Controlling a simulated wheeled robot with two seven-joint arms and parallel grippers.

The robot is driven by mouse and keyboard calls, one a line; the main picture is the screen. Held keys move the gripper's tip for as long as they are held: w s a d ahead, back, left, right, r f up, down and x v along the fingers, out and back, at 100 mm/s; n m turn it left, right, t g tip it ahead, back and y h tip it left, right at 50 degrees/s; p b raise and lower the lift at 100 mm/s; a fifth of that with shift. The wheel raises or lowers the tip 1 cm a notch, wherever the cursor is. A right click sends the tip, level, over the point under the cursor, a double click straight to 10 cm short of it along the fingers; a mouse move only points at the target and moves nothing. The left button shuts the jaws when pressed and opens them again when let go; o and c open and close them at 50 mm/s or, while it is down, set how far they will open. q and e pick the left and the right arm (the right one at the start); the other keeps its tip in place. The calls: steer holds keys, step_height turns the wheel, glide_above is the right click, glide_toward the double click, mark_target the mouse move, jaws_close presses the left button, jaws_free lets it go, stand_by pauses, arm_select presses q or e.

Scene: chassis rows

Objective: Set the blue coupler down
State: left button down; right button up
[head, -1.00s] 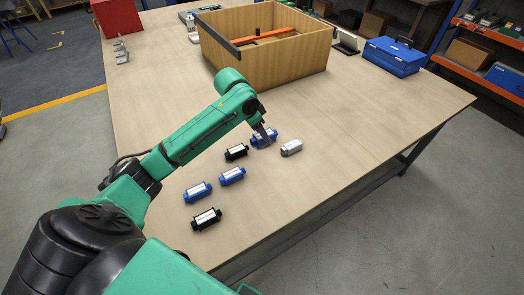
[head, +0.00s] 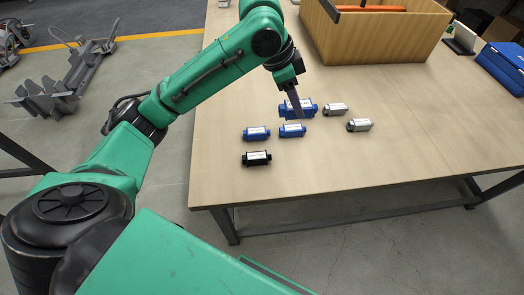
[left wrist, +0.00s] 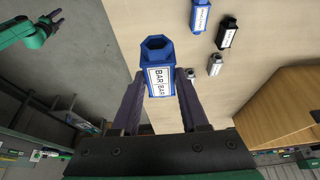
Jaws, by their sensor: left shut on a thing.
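My left gripper (head: 298,108) is shut on a blue coupler (head: 286,109) with a white label. The coupler looks larger than its neighbours, so it seems raised above the table. In the left wrist view the held coupler (left wrist: 157,68) sits between both fingers, its hex end facing up in the picture and its label reading BAR/BAR. Two other blue couplers (head: 256,133) (head: 292,130) lie on the table in front. A green arm at the wrist view's upper left, apparently mine, ends in a small dark right gripper (left wrist: 52,19) with its fingers apart.
A black coupler (head: 257,158) lies nearest the table's front edge. Two silver couplers (head: 335,109) (head: 359,125) lie to the right. A wooden box (head: 375,40) and blue case (head: 503,66) stand farther back. The tabletop (head: 400,140) right of the couplers is clear.

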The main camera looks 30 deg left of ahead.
arm_select(q)
step_height(320, 180, down, 20)
steer(key=shift+w+a+f+b, duration=0.1)
steer(key=shift+f+b, duration=0.05)
steer(key=shift+b, duration=0.15)
steer(key=shift+f, duration=0.1)
steer(key=shift+c, duration=2.1)
jaws_free()
steer(key=v, duration=1.2)
steer(key=shift+p, duration=0.3)
steer(key=shift+w, duration=0.1)
